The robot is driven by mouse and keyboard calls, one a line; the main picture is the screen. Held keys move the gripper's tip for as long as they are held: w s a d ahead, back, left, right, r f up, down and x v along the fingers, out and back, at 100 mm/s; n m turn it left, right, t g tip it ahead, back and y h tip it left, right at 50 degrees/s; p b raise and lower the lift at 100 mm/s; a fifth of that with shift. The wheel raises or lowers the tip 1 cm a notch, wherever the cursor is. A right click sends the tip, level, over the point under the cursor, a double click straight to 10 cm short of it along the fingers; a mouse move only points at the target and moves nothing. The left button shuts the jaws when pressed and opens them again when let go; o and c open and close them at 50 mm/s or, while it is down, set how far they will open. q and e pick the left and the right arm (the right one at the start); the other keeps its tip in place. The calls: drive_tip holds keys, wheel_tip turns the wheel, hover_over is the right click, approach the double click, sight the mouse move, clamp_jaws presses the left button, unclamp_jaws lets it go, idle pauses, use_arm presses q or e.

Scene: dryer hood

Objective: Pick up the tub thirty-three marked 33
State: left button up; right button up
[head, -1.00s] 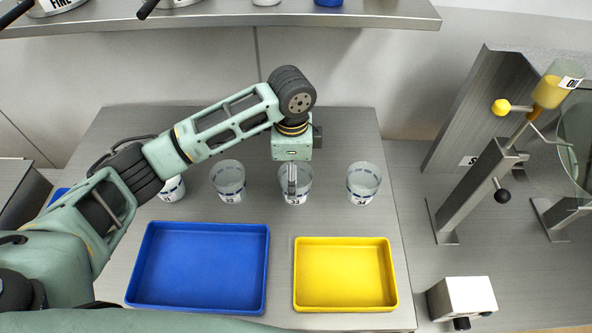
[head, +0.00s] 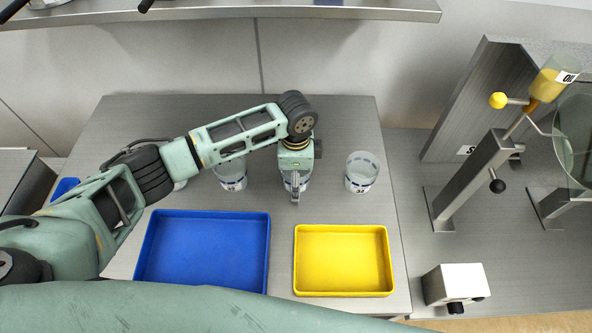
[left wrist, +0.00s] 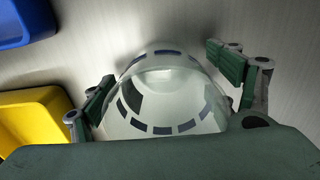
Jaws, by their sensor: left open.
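A clear tub with a white label and dark marks (head: 291,184), third from the left in the row, stands on the grey table, mostly hidden under my left gripper (head: 295,190) in the head view. Its number cannot be read now. In the left wrist view the tub (left wrist: 165,100) fills the middle, showing its round rim and a ring of dark marks. My left gripper (left wrist: 165,85) is open, with one finger on each side of the tub. Whether the fingers touch it I cannot tell. My right gripper is not in view.
Another clear tub (head: 362,172) stands to the right and one (head: 231,174) to the left; a further one is mostly hidden behind my arm. A blue tray (head: 203,286) and a yellow tray (head: 344,290) lie in front, both empty. A metal shelf (head: 350,12) hangs above.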

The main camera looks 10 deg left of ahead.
use_arm(q)
drive_tip(key=shift+c, duration=0.4)
drive_tip(key=c, duration=1.1)
